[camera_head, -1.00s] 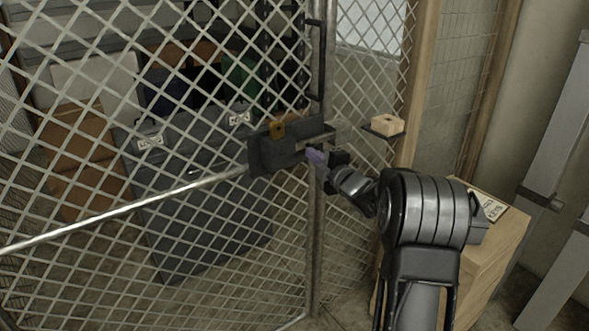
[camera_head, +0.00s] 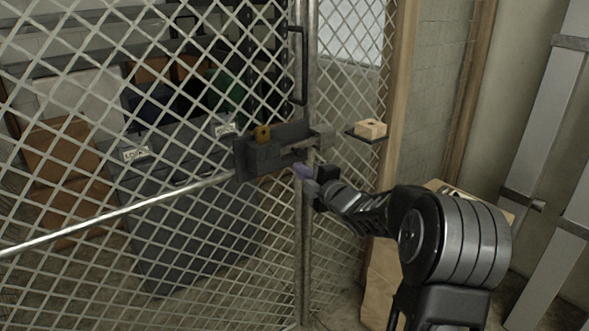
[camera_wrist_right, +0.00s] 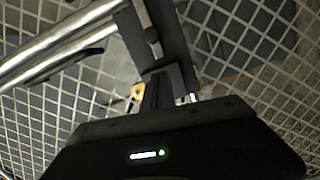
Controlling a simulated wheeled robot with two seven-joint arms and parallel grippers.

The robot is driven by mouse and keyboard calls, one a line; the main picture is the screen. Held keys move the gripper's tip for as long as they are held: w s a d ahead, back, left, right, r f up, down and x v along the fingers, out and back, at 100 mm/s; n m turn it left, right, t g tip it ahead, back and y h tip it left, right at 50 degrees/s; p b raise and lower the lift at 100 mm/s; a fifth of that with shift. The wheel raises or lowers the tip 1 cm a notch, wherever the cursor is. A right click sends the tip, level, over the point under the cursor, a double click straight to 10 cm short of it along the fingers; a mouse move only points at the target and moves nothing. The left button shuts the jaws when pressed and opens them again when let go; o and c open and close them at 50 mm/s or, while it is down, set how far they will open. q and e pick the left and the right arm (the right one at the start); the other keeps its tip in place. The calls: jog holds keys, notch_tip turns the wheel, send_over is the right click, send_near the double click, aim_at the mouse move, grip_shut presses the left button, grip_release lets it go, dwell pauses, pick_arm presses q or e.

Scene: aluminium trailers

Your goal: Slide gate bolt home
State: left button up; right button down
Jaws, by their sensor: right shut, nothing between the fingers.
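The gate bolt's dark housing (camera_head: 274,149) is mounted on the mesh gate (camera_head: 110,200) by the gate's edge post. A small brass-coloured piece (camera_head: 262,134) sits on the housing. My right gripper (camera_head: 306,174) is shut and empty, just below the housing's right end. Whether it touches the housing cannot be told. In the right wrist view, a dark plate (camera_wrist_right: 158,30) with a round knob stands ahead of my gripper, beside a metal bar (camera_wrist_right: 40,50). The bolt's exact position in the housing is hard to make out. My left gripper is not in view.
A bright diagonal rail (camera_head: 120,212) crosses the gate. A black handle (camera_head: 297,65) stands on the gate edge above the housing. A wooden block (camera_head: 370,128) rests on a small shelf on the right. Dark cases stand behind the mesh.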

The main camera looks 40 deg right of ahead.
jog(key=s, duration=0.2)
jog(key=s+a, duration=0.1)
jog(key=s, duration=0.1)
jog(key=shift+r, duration=0.3)
jog(key=shift+a, duration=0.1)
